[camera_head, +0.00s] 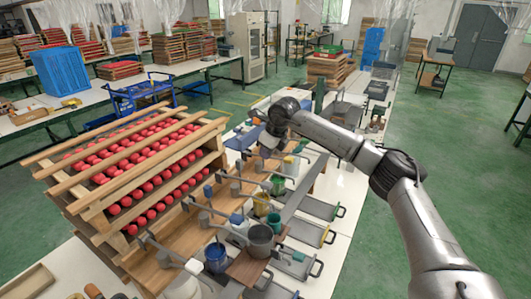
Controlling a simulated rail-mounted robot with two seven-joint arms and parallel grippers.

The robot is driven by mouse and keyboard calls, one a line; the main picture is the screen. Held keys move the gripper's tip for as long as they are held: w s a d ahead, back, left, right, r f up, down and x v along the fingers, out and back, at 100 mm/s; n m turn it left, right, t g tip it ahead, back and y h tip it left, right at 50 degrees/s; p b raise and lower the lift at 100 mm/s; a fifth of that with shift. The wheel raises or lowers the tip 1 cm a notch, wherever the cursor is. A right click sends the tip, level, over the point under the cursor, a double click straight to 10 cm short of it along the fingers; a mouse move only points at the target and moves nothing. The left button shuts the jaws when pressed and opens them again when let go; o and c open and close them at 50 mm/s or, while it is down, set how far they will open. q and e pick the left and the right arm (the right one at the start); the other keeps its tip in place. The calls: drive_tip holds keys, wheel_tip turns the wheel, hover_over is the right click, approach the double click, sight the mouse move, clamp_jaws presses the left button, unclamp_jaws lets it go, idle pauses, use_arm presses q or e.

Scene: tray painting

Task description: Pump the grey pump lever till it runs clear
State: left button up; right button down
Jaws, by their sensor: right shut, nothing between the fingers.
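Several grey levers stand along the wooden pump bench (172,240), each over or beside a paint pot. One long grey lever (172,252) with a pale end is at the near end. I cannot tell which one is the task's grey pump lever. A grey pot (261,237) stands near the front, next to a blue pot (215,256). My right gripper (266,152) points down at the far part of the bench, shut and empty. It is small and partly merged with the fittings, so contact with a lever cannot be told. My left gripper is not in view.
A wooden rack (70,208) of red balls fills the left of the bench. Metal trays with handles (318,207) line the right edge. Green pots (278,184) stand between the levers. Blue crates (57,70) and wood stacks are on back tables. Green floor is open at right.

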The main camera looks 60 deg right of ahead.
wheel_tip(320, 180, down, 7)
drive_tip(key=b, duration=0.7)
drive_tip(key=shift+s, duration=0.1)
